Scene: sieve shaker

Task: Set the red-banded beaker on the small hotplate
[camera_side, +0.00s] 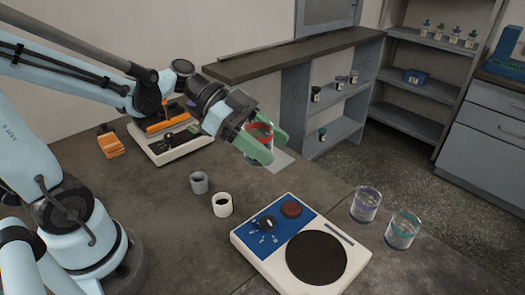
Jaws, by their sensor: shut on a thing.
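The red-banded beaker (259,129) is a clear glass with a red ring, at the middle of the view. My gripper (268,146) is shut on it, with green fingers on either side that partly hide it. The beaker is over or near a pale square on the table; I cannot tell whether it touches the surface. The small hotplate (258,262) is a white box with a blue panel, a dark knob, a red-brown button and a round black plate (316,258). It stands at the front, right of and nearer than my gripper, and its plate is bare.
A purple-banded beaker (366,204) and a teal-banded beaker (402,231) stand right of the hotplate. A white cup (222,205) and a grey cup (199,182) stand to its left. A white device (172,151) and an orange block (111,145) are behind at left.

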